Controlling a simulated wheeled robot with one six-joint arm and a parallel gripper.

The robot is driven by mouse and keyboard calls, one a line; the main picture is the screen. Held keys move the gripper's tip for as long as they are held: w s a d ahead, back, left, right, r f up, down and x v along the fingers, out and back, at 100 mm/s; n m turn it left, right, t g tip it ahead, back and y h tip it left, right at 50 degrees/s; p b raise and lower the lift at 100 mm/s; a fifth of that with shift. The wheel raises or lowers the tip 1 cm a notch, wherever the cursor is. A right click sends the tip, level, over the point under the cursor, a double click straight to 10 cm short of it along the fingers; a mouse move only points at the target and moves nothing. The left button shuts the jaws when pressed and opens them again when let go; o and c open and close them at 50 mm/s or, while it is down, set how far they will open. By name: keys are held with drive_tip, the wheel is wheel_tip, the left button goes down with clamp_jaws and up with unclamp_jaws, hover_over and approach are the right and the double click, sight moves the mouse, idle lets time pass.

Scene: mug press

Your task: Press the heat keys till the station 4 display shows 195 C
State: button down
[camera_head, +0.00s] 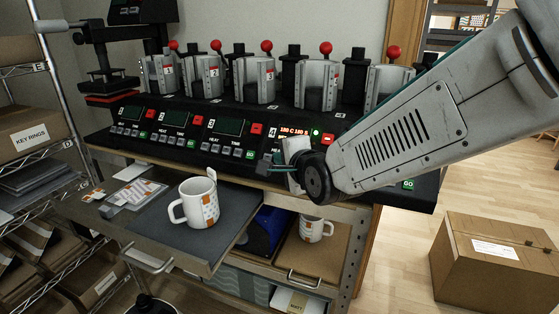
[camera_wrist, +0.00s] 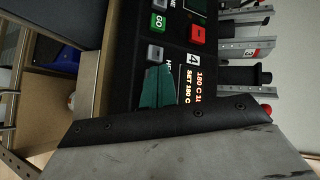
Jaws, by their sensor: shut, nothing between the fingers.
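The station 4 display (camera_head: 293,131) is lit and reads 180 C 180 S in the head view. In the wrist view the display (camera_wrist: 191,87) is turned sideways, partly cut off by my gripper, and shows 180 C and SET 180 C. My gripper (camera_wrist: 156,70) is shut and empty, its teal fingers pointing at the station 4 key row. A grey key (camera_wrist: 155,52) shows just past the fingertips, beside a partly covered label starting with H. I cannot tell whether the fingers touch a key. The other station 4 keys are hidden behind my gripper.
Mug presses with red-knobbed levers (camera_head: 267,46) stand behind the panel. A white mug with orange patches (camera_head: 198,202) stands on a dark mat on the pulled-out shelf below. Another mug (camera_head: 312,229) is lower right. A cardboard box (camera_head: 497,264) sits on the floor.

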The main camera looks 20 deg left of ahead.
drive_tip(key=shift+w+f, duration=0.15)
drive_tip(key=shift+w, duration=0.05)
idle(0.6)
drive_tip(key=shift+s+r, duration=0.6)
drive_tip(key=shift+s, duration=0.05)
drive_tip(key=shift+s+a+r, duration=0.15)
drive_tip(key=shift+s+r, duration=1.55)
drive_tip(key=shift+s, duration=0.15)
idle(1.2)
drive_tip(key=s+r, duration=0.2)
drive_tip(key=shift+s+a+r, duration=0.15)
drive_tip(key=shift+s+r, duration=0.15)
drive_tip(key=shift+s, duration=0.05)
